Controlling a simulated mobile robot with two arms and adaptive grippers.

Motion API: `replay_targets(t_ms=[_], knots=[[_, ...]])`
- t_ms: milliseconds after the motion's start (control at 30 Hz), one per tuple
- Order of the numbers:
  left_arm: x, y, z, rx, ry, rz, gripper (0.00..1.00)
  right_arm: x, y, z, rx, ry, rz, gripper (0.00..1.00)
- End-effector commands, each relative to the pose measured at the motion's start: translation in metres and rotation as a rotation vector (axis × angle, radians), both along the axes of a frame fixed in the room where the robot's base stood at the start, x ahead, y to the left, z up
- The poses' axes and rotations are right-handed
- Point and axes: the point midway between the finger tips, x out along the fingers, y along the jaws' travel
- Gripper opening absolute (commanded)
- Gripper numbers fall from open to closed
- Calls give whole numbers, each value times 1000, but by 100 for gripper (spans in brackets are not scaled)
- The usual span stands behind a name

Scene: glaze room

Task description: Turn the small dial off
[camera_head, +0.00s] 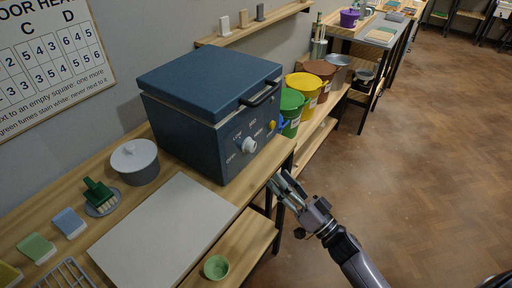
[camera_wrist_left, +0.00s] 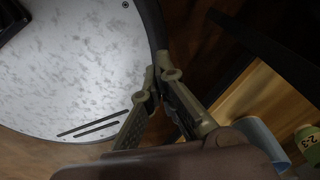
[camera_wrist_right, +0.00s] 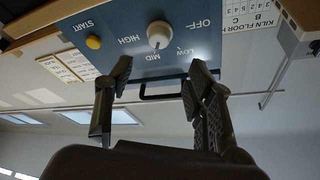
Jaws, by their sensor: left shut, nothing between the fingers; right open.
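The white dial (camera_head: 250,145) is on the front face of the blue kiln box (camera_head: 212,92). In the right wrist view the dial (camera_wrist_right: 159,35) has OFF, LOW, MID and HIGH printed around it; I cannot surely tell which word it points to. My right gripper (camera_head: 279,181) is in front of the box, to the right of and below the dial, apart from it. In the right wrist view its open, empty fingers (camera_wrist_right: 160,72) are spread to either side below the dial. My left gripper (camera_wrist_left: 158,73) is shut and empty, seen only in the left wrist view.
A yellow START button (camera_wrist_right: 93,42) is beside the dial. The box has a black lid handle (camera_head: 260,93). Green (camera_head: 291,110) and yellow (camera_head: 303,92) buckets stand behind it. A pale board (camera_head: 165,232) lies on the bench to its left. The floor at right is clear.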

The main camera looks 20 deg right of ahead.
Motion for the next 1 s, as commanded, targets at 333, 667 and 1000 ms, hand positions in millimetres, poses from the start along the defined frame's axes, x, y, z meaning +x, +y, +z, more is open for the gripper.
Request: replay_targets(t_ms=[333, 667, 1000], knots=[[30, -3, 18, -5, -45, -1, 0, 64, 31, 27, 3, 0, -1, 49], [26, -2, 22, -4, -38, -2, 0, 92, 45, 36, 1, 2, -1, 49], [18, -2, 21, -4, -27, -2, 0, 93, 46, 36, 0, 2, -1, 46]])
